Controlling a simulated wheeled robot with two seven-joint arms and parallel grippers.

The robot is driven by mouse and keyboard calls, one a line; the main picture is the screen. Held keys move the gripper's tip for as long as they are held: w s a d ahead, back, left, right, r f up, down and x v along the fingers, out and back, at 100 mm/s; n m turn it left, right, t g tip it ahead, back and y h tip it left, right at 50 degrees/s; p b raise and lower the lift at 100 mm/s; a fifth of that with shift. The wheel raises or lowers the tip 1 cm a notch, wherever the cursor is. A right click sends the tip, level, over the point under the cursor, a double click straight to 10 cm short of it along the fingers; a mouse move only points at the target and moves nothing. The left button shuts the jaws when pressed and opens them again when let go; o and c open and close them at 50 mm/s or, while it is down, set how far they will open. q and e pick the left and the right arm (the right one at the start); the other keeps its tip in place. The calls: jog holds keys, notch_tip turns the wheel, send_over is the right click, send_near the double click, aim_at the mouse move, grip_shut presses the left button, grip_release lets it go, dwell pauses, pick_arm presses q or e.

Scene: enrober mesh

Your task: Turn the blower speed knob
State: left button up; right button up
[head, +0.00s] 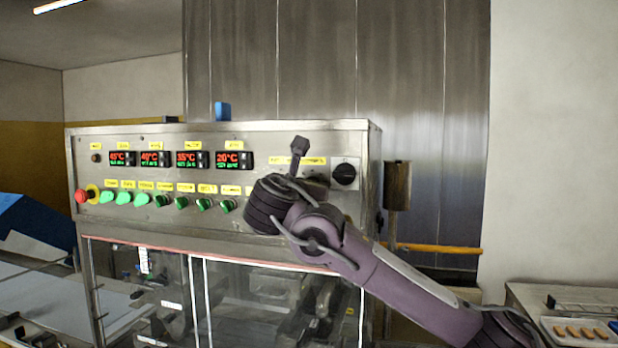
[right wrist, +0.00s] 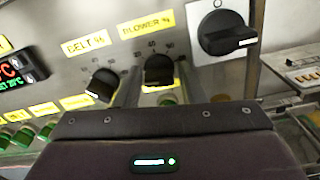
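The blower speed knob (right wrist: 158,70) is a black knob under the yellow "BLOWER %" label (right wrist: 147,25) in the right wrist view. My right gripper (right wrist: 157,84) faces the panel with its two grey fingers apart, one on each side of this knob. Narrow gaps seem to show beside the knob; whether a finger touches it I cannot tell. In the head view my right arm reaches in from the lower right and its wrist largely hides this part of the steel control panel (head: 140,174). My left gripper is not in view.
The black belt knob (right wrist: 101,82) sits close left of the fingers. A larger black rotary switch (right wrist: 228,35) on a pale plate is to the right. Green knobs (head: 182,203) and a red emergency button (head: 82,196) line the panel. Clear doors (head: 250,300) lie below.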

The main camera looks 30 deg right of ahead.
jog(key=shift+w+d, duration=0.1)
jog(key=shift+w, duration=0.05)
jog(key=shift+c, duration=0.3)
jog(key=c, duration=0.5)
jog(key=shift+f+m+b, duration=0.2)
jog(key=shift+m+b, duration=0.2)
jog(key=shift+b, duration=0.35)
jog(key=shift+c, duration=0.2)
jog(key=m+b, duration=0.8)
jog(key=m, duration=0.1)
jog(key=shift+f+b, duration=0.1)
jog(key=shift+b, duration=0.3)
jog(key=m+b, duration=0.3)
jog(key=m, duration=0.2)
jog(key=shift+m, duration=0.4)
